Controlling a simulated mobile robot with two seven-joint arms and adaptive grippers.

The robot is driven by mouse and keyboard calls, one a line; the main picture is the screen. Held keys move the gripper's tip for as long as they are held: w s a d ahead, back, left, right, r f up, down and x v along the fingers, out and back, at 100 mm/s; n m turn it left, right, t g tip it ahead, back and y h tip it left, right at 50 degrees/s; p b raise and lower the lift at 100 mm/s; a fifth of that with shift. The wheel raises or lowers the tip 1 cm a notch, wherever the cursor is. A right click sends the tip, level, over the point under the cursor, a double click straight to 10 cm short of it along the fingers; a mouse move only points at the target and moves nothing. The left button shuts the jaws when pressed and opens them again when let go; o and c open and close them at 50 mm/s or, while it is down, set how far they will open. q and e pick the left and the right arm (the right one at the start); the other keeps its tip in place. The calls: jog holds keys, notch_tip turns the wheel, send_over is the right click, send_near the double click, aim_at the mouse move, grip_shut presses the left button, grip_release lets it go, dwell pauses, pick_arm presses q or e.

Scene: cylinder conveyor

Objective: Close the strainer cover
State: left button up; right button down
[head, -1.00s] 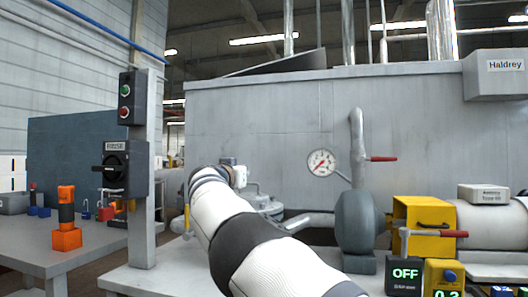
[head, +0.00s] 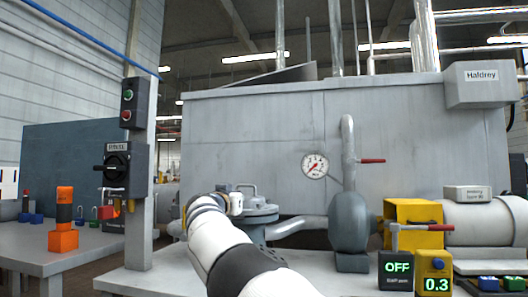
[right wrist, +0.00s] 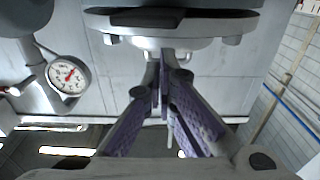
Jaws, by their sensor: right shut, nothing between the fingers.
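The strainer (head: 262,213) is a grey flanged body on the bench, left of the rounded pump, partly behind my right arm. Its round cover and an upright handle (head: 247,187) show at its top. In the right wrist view, which is upside down, the cover's bolted flange (right wrist: 200,26) spans the top, with a dark gap along it. Whether the cover is fully seated I cannot tell. My right gripper (right wrist: 167,58) is shut and empty, its fingertips close to the cover's pale middle; contact is unclear. In the head view its fingers are hidden. My left gripper is not in view.
A gauge (head: 315,166) and a red-handled valve (head: 372,161) are near the pump (head: 350,222). A switch post (head: 139,190) stands left of my arm. A yellow box (head: 412,212) and an OFF display (head: 396,270) are on the right.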

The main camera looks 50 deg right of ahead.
jog(key=shift+s+a, duration=0.15)
jog(key=shift+a, duration=0.3)
jog(key=v, duration=0.6)
jog(key=shift+s+a, duration=0.2)
jog(key=shift+s, duration=0.05)
